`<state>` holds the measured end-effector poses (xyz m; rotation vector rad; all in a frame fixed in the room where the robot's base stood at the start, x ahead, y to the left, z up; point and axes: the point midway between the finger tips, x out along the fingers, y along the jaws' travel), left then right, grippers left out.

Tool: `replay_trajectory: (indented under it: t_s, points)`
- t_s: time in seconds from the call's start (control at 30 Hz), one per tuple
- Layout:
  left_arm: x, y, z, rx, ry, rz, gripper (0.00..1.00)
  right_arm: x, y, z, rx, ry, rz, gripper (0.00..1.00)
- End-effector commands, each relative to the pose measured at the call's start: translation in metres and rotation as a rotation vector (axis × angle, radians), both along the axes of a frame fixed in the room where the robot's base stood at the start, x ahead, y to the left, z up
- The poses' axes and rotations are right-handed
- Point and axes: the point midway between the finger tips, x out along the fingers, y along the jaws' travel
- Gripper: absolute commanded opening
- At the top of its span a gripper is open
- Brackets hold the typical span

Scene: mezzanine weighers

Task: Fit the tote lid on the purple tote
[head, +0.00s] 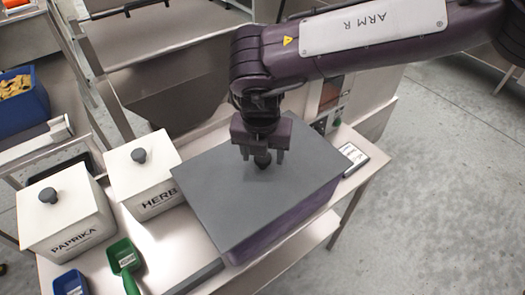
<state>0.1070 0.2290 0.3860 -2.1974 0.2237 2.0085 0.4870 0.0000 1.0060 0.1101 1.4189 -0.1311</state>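The grey tote lid (215,190) lies flat over the top of the purple tote (290,222), whose purple side shows below the lid's front right edge. From this angle I cannot tell whether the lid is fully seated all round. A dark knob (262,161) stands up from the lid. My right gripper (262,156) points down over the lid, with its fingers apart on either side of the knob; gaps show between fingers and knob. My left gripper is not in view.
White bins labelled PAPRIKA (68,215) and HERB (145,180) stand left of the tote. A green scoop (124,260) and a blue scoop (70,284) lie in front. A small labelled device (353,158) sits right of the tote, near the table edge. Open floor lies right.

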Motion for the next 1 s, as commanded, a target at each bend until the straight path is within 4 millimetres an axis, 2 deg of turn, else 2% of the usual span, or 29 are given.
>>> replay_trajectory:
  t_s: [0.27,0.37,0.7,0.83,1.0]
  points:
    - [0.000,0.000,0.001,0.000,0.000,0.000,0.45,0.000,0.000,0.006,0.000,-0.001,0.000,0.56]
    - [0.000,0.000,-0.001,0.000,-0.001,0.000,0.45,-0.001,0.001,0.019,0.002,-0.003,-0.001,0.56]
    - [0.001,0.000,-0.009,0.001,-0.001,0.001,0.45,-0.012,0.003,0.090,0.002,-0.004,-0.001,0.56]
    - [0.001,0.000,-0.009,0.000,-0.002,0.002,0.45,-0.015,0.003,0.109,0.002,-0.002,0.000,0.56]
    - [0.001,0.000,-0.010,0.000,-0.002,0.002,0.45,-0.017,0.003,0.121,0.001,-0.001,0.000,0.56]
